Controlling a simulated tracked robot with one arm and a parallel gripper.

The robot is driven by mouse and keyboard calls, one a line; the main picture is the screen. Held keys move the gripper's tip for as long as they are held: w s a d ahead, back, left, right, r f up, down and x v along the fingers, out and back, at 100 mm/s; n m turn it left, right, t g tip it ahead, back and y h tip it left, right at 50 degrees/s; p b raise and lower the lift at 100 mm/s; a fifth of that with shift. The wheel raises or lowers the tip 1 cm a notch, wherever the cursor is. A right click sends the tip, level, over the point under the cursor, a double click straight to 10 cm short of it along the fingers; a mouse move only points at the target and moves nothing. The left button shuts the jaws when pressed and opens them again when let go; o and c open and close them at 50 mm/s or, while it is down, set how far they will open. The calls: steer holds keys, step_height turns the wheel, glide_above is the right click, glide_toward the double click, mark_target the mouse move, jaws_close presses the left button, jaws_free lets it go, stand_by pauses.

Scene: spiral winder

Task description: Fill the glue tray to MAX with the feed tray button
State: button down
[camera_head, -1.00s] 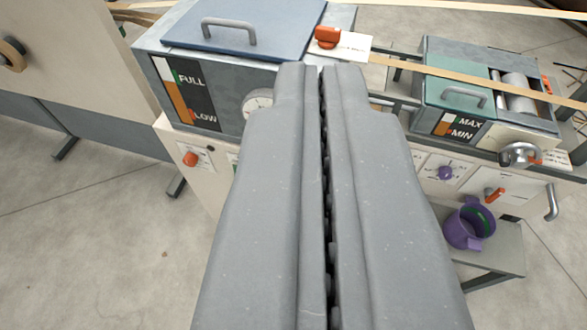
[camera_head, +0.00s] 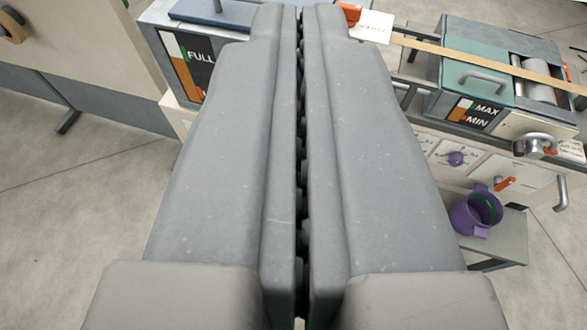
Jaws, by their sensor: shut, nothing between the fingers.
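The glue tray (camera_head: 468,60) is the grey box with a green lid and a roller at the upper right. Its MAX/MIN gauge (camera_head: 474,112) shows orange low down, near MIN. My gripper (camera_head: 297,8) is shut and empty. It fills the middle of the view, its tips over the larger tank's front. The larger tank (camera_head: 150,12) with a FULL/LOW gauge (camera_head: 184,62) stands at the upper left, partly behind my gripper. My gripper covers most of the white panel under the tank, and no feed tray button can be made out.
A purple knob (camera_head: 456,159) and an orange-red lever (camera_head: 505,184) are on the panel below the glue tray. A purple jug (camera_head: 476,211) stands on a low shelf (camera_head: 505,243). A paper strip (camera_head: 450,52) crosses above the glue tray. Bare floor (camera_head: 70,220) lies at the left.

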steer(key=w+f+n+g+b, duration=0.1)
steer(key=w+f+g, duration=0.1)
steer(key=w+f, duration=1)
steer(key=w+f+n+g+b, duration=0.1)
steer(key=w+f, duration=0.5)
steer(key=f, duration=1.2)
step_height(320, 180, down, 34)
steer(key=w+a+n+g, duration=0.1)
steer(key=a+n+g, duration=0.1)
steer(key=g, duration=0.1)
steer(key=shift+r+b, duration=0.15)
steer(key=shift+b, duration=0.3)
steer(key=w+d+p, duration=0.2)
steer(key=w, duration=0.6)
steer(key=shift+w+d, duration=0.2)
steer(key=shift+d, duration=0.15)
